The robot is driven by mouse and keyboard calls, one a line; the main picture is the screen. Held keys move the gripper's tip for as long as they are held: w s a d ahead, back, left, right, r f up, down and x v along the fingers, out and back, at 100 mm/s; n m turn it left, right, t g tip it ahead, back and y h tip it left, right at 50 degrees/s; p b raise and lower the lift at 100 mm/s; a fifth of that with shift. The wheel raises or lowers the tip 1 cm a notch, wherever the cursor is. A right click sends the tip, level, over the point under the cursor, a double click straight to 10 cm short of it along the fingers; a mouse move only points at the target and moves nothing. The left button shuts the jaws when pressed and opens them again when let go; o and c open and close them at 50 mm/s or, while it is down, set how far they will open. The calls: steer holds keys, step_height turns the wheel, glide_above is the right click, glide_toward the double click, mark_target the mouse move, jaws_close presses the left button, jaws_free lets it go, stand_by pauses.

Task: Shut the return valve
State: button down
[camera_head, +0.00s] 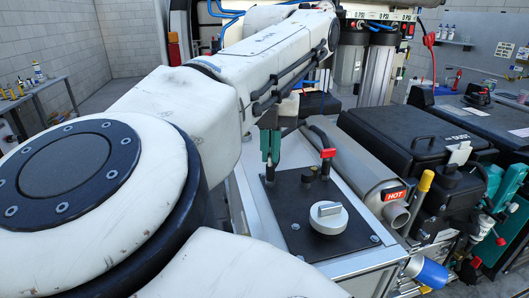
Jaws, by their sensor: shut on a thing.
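My gripper (270,158), with teal fingers, points down at the left back of a black plate (285,225) on a pale metal box. It is shut on a small dark post (270,174), which is mostly hidden at the fingers. A red-topped lever (328,155) stands upright on the plate to the right of my gripper, apart from it. A round grey knob (328,218) with a raised bar sits nearer the front. I cannot tell from any label which of these is the return valve.
A grey cylinder with a HOT label (395,193) lies just right of the plate. Black cases (410,140) fill the right side. Tall filter housings (378,68) stand behind. A blue-capped pipe (430,273) sticks out at the front. A workbench (40,92) is far left.

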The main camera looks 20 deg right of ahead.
mark_target(270, 154)
steer(key=m+b, duration=0.1)
steer(key=m, duration=1.2)
stand_by(0.5)
steer(key=c, duration=1.3)
jaws_free()
steer(key=shift+o, duration=0.2)
steer(key=shift+r, duration=0.15)
steer(key=shift+r+p, duration=2.2)
steer(key=shift+r, duration=1.4)
